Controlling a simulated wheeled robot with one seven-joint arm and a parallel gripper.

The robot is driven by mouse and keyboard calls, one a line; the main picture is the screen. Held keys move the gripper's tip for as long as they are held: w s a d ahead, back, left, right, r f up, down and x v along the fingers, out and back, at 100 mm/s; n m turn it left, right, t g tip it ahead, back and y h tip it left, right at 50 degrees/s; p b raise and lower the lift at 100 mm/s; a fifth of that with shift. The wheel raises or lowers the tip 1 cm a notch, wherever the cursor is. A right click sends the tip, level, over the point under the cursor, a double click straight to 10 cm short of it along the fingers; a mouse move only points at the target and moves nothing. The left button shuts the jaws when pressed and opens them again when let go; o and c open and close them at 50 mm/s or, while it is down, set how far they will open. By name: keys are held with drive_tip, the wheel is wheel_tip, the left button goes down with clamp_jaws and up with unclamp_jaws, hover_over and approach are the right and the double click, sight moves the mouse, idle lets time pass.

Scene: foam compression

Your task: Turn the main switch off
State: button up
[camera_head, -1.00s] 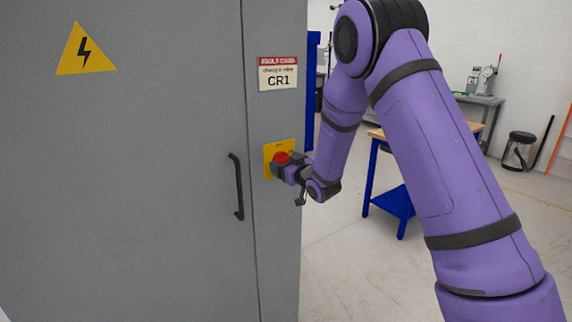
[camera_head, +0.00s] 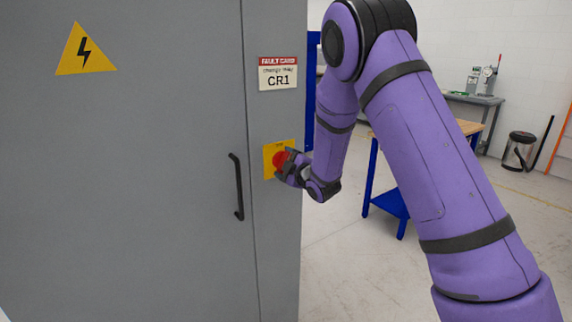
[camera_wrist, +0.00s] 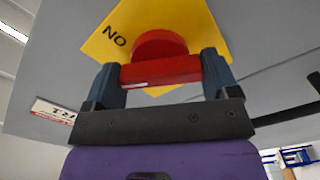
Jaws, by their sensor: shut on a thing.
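The main switch is a red rotary knob (camera_head: 279,161) on a yellow plate (camera_head: 269,152) on the grey cabinet's narrow right-hand panel. In the wrist view its red grip bar (camera_wrist: 162,69) spans between my fingers, with the round red base behind it. My gripper (camera_head: 288,166) is at the switch, and in the wrist view (camera_wrist: 163,72) its two dark fingers are shut on the bar's ends. Letters on the yellow plate (camera_wrist: 115,35) show near its corner, turned in this view. My gripper partly hides the knob in the head view.
The grey cabinet (camera_head: 150,200) fills the left, with a black door handle (camera_head: 237,187) left of the switch. A CR1 card (camera_head: 278,75) is above the switch. A wooden-topped blue workbench (camera_head: 400,205) stands behind my arm. Open floor lies right of the cabinet.

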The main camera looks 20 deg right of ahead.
drive_tip(key=n, duration=0.5)
drive_tip(key=shift+n, duration=0.3)
idle(0.4)
drive_tip(key=o, duration=0.8)
drive_tip(key=shift+s, duration=0.1)
drive_tip(key=v, duration=1)
drive_tip(key=shift+s, duration=0.35)
drive_tip(key=shift+d, duration=0.1)
